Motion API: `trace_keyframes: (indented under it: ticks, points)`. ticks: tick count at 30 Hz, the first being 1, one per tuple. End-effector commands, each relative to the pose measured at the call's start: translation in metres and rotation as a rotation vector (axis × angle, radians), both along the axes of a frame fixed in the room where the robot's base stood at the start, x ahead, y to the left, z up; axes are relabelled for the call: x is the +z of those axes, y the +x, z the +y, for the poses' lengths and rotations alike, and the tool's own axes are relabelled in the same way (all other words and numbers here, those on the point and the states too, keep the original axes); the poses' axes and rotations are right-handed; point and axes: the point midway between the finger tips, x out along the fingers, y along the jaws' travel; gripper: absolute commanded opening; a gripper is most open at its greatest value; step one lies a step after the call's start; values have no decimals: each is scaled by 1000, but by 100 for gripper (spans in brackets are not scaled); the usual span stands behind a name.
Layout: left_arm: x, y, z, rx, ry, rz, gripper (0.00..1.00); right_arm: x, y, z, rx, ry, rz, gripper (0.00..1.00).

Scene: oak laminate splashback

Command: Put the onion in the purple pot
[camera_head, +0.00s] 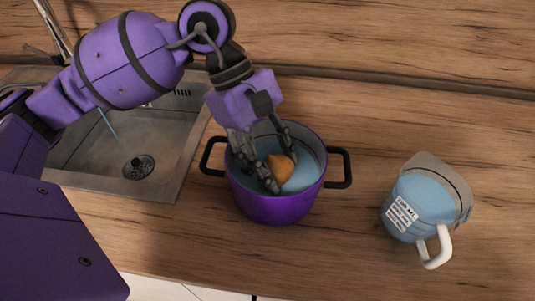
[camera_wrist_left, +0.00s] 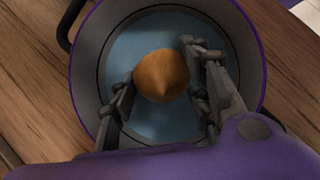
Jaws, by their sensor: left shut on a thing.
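The onion (camera_head: 281,172) is orange-brown and sits within the pot's opening. My left gripper (camera_head: 270,172) reaches down into the pot from above and is shut on the onion. In the left wrist view the onion (camera_wrist_left: 161,76) lies between the two fingers of the left gripper (camera_wrist_left: 160,85), with the pot's rim (camera_wrist_left: 250,40) around them. I cannot tell whether the onion touches the pot's bottom. My right gripper is not in view.
A measuring jug (camera_head: 417,205) with blue contents, a label and a white handle stands to the right of the pot. A metal sink (camera_head: 125,185) with a drain is to the left. The counter (camera_head: 350,120) behind the pot is clear.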

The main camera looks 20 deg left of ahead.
Motion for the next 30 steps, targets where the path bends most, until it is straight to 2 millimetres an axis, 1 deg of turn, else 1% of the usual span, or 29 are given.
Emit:
trace_keyframes:
  ticks: [4,8,9,11,19,22,25,28,30]
  points:
    - [-5,0,0,0,-1,-1,15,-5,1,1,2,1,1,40]
    - [-6,0,0,0,0,-2,15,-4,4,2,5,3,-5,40]
    - [-6,0,0,0,0,-2,45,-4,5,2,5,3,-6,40]
    - [-6,0,0,0,0,-2,52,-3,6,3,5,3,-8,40]
    - [-6,0,0,0,2,-1,52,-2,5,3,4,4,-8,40]
    - [-1,0,1,0,3,-1,52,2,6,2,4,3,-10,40]
    - [11,0,0,0,1,-4,52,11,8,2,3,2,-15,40]
    - [24,4,10,3,3,-6,52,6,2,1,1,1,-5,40]
    - [38,6,18,4,3,-4,52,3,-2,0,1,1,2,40]
